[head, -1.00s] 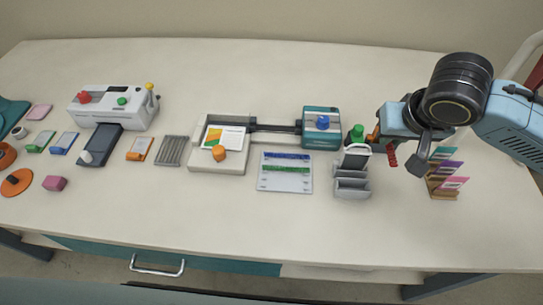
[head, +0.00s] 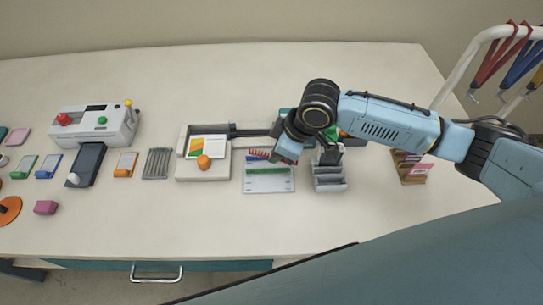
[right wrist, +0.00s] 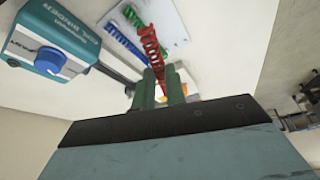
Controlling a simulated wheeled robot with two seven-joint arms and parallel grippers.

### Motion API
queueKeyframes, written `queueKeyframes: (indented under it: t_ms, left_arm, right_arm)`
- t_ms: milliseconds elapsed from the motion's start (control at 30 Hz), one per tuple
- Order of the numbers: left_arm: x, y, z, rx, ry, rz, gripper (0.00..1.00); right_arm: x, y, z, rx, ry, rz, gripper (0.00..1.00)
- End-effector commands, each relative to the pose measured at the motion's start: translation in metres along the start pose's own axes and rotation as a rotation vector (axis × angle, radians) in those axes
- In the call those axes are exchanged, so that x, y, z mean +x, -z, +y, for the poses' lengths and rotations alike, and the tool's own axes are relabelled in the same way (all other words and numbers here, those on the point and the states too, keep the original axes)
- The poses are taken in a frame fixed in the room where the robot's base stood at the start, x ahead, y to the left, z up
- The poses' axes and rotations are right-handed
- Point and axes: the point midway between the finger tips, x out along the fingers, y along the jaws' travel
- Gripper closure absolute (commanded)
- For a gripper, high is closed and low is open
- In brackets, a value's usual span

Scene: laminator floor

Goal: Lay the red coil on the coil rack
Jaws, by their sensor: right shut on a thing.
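The red coil (head: 286,154) is held in my right gripper (head: 293,152), which hides part of it in the head view. In the right wrist view the red coil (right wrist: 150,46) sticks out beyond the green fingertips of the gripper (right wrist: 161,80). The coil rack (head: 268,185) is a pale flat tray carrying a blue coil (head: 256,154) and a green coil (head: 267,170). The gripper is over its back right part. In the wrist view the rack (right wrist: 174,28) lies beyond the red coil; I cannot tell whether they touch. My left gripper is not in view.
The coil binder (right wrist: 50,50) stands behind the rack, partly covered by my arm in the head view. A card stand (head: 411,170) is farther right. The white base with sheets (head: 203,172) is left.

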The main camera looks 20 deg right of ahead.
Motion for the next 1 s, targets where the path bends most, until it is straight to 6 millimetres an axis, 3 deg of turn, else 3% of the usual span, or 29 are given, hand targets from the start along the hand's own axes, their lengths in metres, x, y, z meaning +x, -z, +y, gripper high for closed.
queueKeyframes:
  t_ms: [200, 433, 1000]
  left_arm:
    - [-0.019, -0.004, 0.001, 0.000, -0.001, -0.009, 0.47]
    - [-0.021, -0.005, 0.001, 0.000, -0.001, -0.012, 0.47]
    - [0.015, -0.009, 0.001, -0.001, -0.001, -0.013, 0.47]
  right_arm:
    - [0.021, -0.002, -0.017, -0.225, 0.098, -0.001, 1.00]
    - [0.031, -0.005, -0.022, -0.309, 0.126, 0.000, 1.00]
    - [0.059, -0.018, -0.021, -0.310, 0.125, -0.002, 1.00]
